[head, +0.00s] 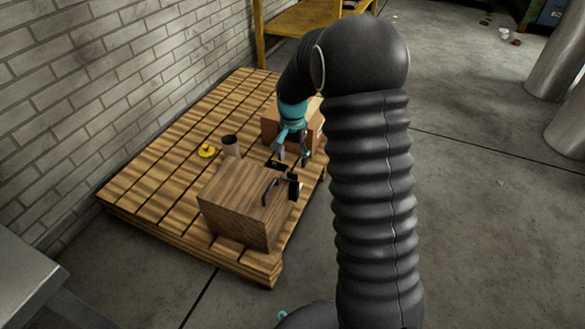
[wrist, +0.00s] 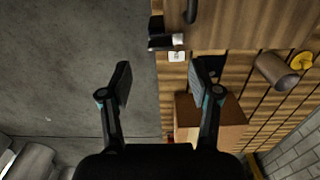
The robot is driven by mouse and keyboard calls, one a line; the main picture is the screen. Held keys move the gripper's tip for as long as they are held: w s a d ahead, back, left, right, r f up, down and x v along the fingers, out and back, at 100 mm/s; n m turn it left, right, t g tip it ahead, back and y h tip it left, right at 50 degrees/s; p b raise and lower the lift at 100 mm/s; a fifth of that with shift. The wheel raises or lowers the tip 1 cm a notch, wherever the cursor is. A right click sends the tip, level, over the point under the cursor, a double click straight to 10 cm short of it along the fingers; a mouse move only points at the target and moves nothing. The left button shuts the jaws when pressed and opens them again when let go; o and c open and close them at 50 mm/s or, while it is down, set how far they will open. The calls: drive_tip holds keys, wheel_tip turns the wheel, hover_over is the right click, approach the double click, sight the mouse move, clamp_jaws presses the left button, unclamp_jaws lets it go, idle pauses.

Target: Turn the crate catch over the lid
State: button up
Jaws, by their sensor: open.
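The wooden crate (head: 232,207) stands on the slatted pallet, with a black bar handle (head: 268,191) on its lid. A black fitting (head: 294,187), which looks like the catch, sits at the crate's right edge. In the wrist view this catch (wrist: 160,42) is at the crate's edge, with a pale piece at its end; whether it lies over the lid I cannot tell. My gripper (head: 291,153) is open and empty, above and beyond the crate's far side. In the wrist view my gripper (wrist: 160,82) has its fingers wide apart, below the catch in the picture.
A cardboard box (wrist: 228,112) stands on the pallet (head: 150,180) beyond the crate, close to my gripper. A brownish cylinder (head: 231,146) and a yellow object (head: 207,151) are left of it. A brick wall borders the pallet; open concrete floor (head: 480,200) lies right.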

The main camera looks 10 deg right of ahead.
sight(290, 173)
wheel_tip(290, 173, up, 5)
drive_tip(key=shift+f, duration=0.15)
drive_tip(key=c, duration=0.4)
drive_tip(key=shift+o, duration=0.2)
drive_tip(key=f+n+b, duration=0.1)
drive_tip(key=f+n, duration=0.3)
drive_tip(key=n, duration=0.2)
drive_tip(key=f+n+b, duration=0.2)
drive_tip(key=f+n, duration=0.2)
drive_tip(key=n, duration=0.2)
drive_tip(key=f+n+b, duration=0.1)
drive_tip(key=f+n, duration=0.3)
drive_tip(key=n, duration=0.3)
drive_tip(key=shift+w+a, duration=0.2)
drive_tip(key=shift+a, duration=0.1)
